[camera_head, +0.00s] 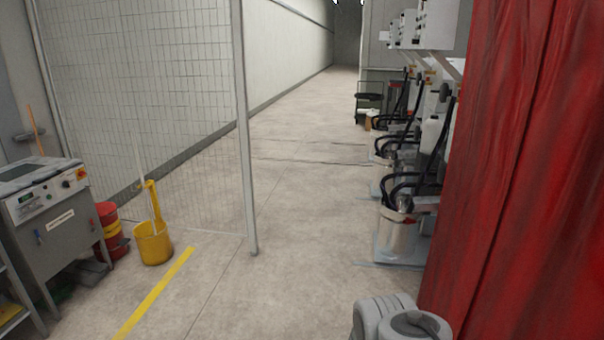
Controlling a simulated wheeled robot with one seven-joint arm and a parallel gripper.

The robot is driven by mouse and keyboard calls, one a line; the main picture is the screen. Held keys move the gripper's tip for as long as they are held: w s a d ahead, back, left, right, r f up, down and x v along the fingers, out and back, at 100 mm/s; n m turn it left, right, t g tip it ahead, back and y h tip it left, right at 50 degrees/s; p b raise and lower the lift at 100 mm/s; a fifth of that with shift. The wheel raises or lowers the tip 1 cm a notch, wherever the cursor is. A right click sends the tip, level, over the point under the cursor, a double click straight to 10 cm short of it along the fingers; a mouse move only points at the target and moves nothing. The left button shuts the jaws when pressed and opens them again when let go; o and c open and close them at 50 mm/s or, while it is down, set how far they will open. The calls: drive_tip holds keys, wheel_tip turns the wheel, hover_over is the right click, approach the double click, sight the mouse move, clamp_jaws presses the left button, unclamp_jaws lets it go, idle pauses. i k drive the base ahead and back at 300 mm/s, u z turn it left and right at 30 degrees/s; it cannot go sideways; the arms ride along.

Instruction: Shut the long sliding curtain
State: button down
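The long red curtain (525,190) hangs in vertical folds along the right side of the view. Its left edge runs from the top right down to the floor near the bottom. To the left of that edge there is an open gap with bare floor. The curtain's rail and its far right end are out of the picture. A grey rounded part of my arm shows at the bottom, just left of the curtain's lower edge. My gripper's fingers are not visible, and I cannot tell whether they are near the curtain.
A wire mesh fence (150,110) with a grey post (245,150) stands left. A control cabinet (60,215), a red drum (110,230) and a yellow bucket (153,243) stand at left. Pumps with hoses (400,225) line the right. The middle floor (300,230) is clear.

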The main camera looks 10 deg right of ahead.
sight(516, 252)
drive_tip(key=i, duration=2.35)
drive_tip(key=z, duration=1.5)
drive_tip(key=i, duration=1.05)
drive_tip(key=u, duration=1.15)
